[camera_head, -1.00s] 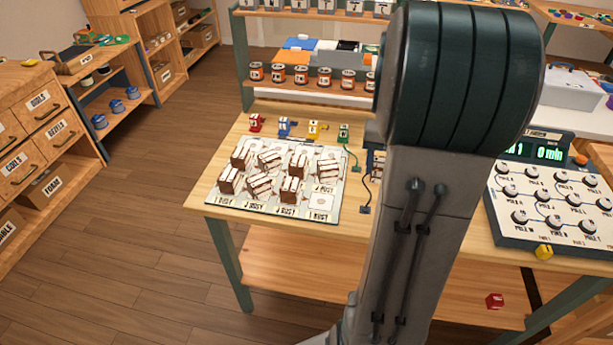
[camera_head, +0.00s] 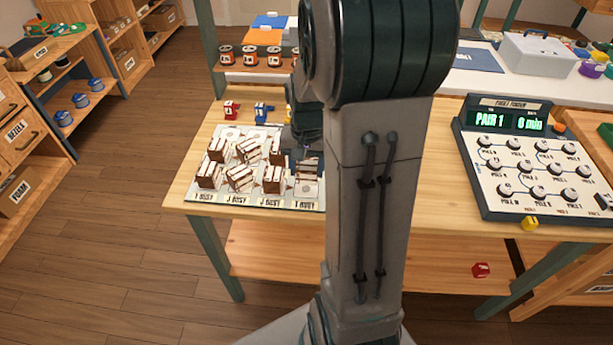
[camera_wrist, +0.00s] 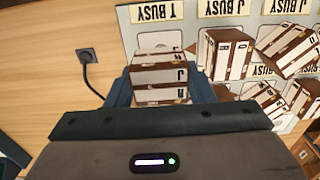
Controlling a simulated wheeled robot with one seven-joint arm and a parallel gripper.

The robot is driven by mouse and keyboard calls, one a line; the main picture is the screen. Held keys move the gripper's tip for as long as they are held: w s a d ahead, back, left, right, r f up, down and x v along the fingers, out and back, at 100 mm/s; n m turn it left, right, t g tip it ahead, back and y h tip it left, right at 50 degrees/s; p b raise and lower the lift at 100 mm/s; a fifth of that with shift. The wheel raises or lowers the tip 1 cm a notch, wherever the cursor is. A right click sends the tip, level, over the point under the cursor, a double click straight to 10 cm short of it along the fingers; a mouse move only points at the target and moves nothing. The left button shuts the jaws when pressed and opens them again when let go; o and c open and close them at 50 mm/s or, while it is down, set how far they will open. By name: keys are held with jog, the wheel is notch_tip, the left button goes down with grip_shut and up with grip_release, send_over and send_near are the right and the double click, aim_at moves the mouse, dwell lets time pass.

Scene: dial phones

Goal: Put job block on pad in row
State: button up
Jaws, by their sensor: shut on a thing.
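The job block (camera_wrist: 160,76), brown and white with a J on its side, is between the two fingers of my gripper (camera_wrist: 159,84) in the wrist view. My gripper is shut on it. The block is over or on the board's T BUSY column; whether it touches the pad is hidden. Part of a pale pad (camera_wrist: 158,41) shows beyond it, beside the T BUSY label (camera_wrist: 170,12). The board (camera_head: 205,192) lies on the table at left in the head view, with labels along its front edge. My arm hides its right part.
Several other brown and white blocks (camera_head: 240,178) stand on the board close to my gripper. A fault finder panel (camera_head: 540,205) reads PAIR 1, 6 min. Red and blue pieces (camera_head: 231,110) sit behind the board. A black cable plug (camera_wrist: 86,57) lies beside it.

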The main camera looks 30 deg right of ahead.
aim_at(307, 178)
jog(key=shift+f, duration=1.95)
jog(key=shift+f, duration=0.2)
jog(key=o, duration=1)
jog(key=shift+r, duration=0.1)
